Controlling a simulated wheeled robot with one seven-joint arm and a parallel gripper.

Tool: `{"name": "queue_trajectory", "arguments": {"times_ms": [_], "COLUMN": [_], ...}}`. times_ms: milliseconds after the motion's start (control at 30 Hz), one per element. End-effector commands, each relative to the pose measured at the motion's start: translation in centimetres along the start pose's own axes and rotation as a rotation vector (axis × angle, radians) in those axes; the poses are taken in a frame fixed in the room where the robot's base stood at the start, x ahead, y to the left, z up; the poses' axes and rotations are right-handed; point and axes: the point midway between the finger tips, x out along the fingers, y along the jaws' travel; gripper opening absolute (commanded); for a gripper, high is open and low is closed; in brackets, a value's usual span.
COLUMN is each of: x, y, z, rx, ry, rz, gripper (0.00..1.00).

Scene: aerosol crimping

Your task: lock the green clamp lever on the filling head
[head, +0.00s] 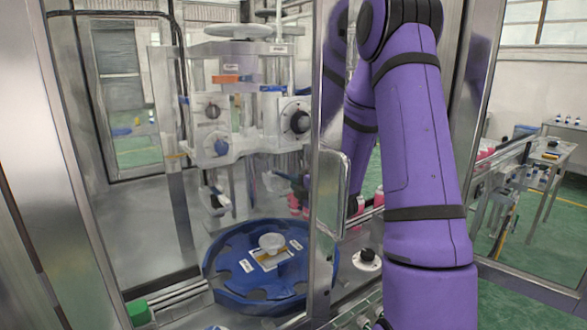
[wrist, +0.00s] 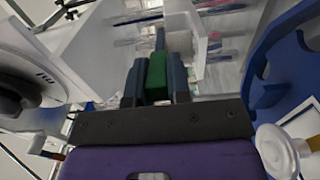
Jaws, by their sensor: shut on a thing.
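My gripper (wrist: 155,78) is shut on the green clamp lever (wrist: 157,76) in the wrist view; the lever's green block sits between its two dark fingers. White blocks of the filling head (wrist: 112,55) stand just beyond and to the left of the fingers. In the head view the filling head (head: 238,140) is the white assembly with dark knobs on upright posts behind the glass. There my purple arm reaches in from the right, and I cannot make out the gripper or lever in that view.
A blue turntable (head: 222,272) with a white knob (head: 271,242) lies below the filling head; its rim shows at the right of the wrist view (wrist: 262,92). A large round dial (wrist: 28,75) is close on the left. A metal door frame (head: 322,150) stands beside my arm.

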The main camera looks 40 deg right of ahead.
Motion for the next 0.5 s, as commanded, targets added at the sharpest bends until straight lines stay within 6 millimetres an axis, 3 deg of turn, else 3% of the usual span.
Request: {"name": "queue_trajectory", "arguments": {"times_ms": [500], "x": [-0.16], "y": [-0.07], "z": [-0.87], "rx": [0.001], "ry": [0.003], "rz": [-0.002], "gripper": [0.05]}}
